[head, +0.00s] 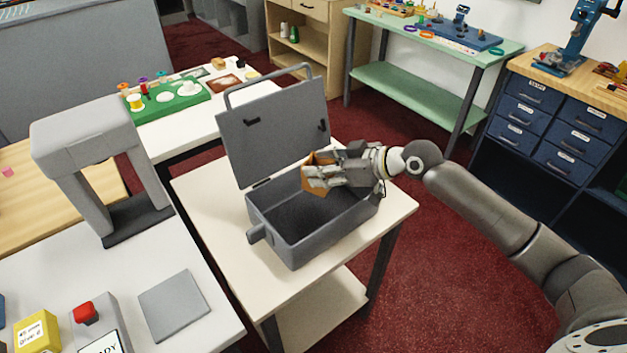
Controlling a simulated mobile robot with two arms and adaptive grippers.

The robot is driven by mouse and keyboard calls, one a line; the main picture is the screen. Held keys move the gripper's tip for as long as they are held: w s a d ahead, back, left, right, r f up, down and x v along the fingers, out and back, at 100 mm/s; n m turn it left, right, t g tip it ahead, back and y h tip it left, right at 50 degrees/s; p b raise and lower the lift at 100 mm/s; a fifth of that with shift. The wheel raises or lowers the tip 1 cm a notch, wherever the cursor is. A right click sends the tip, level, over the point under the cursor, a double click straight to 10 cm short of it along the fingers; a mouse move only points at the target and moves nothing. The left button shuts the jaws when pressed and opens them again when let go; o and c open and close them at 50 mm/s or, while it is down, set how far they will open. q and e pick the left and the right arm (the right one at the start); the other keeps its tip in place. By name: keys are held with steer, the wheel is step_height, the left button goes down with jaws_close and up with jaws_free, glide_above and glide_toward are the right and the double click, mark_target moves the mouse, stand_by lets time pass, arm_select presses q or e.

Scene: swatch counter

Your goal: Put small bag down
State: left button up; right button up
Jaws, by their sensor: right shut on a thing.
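The small bag (316,178) looks orange-brown, and my right gripper (325,176) is shut on it. The gripper's fingers cover much of the bag. It is held over the back part of an open grey case (291,248), near the lid side. I cannot tell whether the bag touches the case. The case's lid (270,140) stands up at the back, and the visible inside of the case is empty and dark. My left gripper is not in view.
The case stands on a cream table (198,206) with bare top around it. To the left are a grey arch-shaped device (95,128), a grey square plate (173,305) and a red button (86,312). A green board (172,106) with small items lies behind.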

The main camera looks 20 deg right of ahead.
mark_target(314, 189)
steer(key=shift+w+a+f, duration=0.25)
steer(key=shift+a+f, duration=0.5)
steer(key=shift+f, duration=0.25)
steer(key=f, duration=0.1)
steer(key=f+p, duration=0.1)
steer(key=f, duration=0.1)
steer(key=shift+w+a+f, duration=0.1)
steer(key=shift+a+f, duration=0.1)
steer(key=shift+f, duration=0.05)
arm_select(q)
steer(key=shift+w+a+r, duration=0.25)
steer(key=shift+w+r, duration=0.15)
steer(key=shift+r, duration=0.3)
arm_select(e)
steer(key=shift+f, duration=0.1)
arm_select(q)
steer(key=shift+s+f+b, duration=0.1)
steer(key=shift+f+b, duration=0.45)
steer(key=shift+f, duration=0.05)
arm_select(e)
steer(key=shift+f, duration=0.55)
steer(key=o, duration=0.7)
steer(key=shift+r, duration=0.1)
